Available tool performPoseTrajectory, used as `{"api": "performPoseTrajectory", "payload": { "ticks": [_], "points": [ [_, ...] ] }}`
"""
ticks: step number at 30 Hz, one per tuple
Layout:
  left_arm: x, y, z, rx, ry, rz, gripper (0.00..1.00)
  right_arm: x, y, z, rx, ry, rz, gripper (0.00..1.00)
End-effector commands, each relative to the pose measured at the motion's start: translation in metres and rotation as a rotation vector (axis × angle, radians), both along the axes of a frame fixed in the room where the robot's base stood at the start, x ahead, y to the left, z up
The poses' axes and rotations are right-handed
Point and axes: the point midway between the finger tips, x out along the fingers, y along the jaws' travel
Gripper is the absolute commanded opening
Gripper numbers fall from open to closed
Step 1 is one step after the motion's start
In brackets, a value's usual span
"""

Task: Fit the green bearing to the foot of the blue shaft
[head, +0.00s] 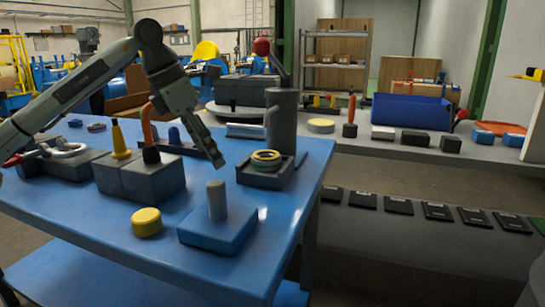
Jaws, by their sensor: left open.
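My left gripper (211,148) reaches in from the left and hangs open and empty above the blue table. A yellow ring with a dull greenish ring under it (266,158) sits in a dark tray right of the gripper; it may hold the green bearing, but I cannot tell for certain. A small blue upright piece (174,136) stands in a dark holder behind the gripper's left side. It may be the blue shaft; its foot is hidden. A grey post (217,199) stands on a blue block (217,232) below the gripper. My right gripper is not in view.
A yellow round piece (147,222) lies left of the blue block. A dark box (139,178) with a yellow cone and an orange handle stands at left. A tall dark cylinder (282,120) rises behind the tray. The blue table (120,252) is clear along its front.

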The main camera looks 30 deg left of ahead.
Motion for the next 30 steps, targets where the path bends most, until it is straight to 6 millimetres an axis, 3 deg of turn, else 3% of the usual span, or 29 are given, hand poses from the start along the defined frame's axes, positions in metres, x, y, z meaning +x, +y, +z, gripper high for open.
{"api": "performPoseTrajectory", "payload": {
  "ticks": [3, 12, 20, 26, 30],
  "points": [
    [0.017, -0.011, 0.004, -0.003, -0.001, -0.006, 0.84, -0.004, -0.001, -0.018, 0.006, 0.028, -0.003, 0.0],
    [0.066, -0.034, 0.002, -0.001, -0.001, -0.001, 0.84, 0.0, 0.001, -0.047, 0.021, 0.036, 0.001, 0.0],
    [0.08, -0.041, 0.001, 0.0, -0.001, -0.001, 0.84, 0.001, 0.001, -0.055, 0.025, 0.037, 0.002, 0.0],
    [0.105, -0.054, 0.003, -0.002, 0.0, -0.003, 0.84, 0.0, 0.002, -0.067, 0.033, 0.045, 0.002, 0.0],
    [0.111, -0.056, -0.022, 0.001, 0.003, 0.0, 0.84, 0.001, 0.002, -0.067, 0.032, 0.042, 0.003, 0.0]
  ]
}}
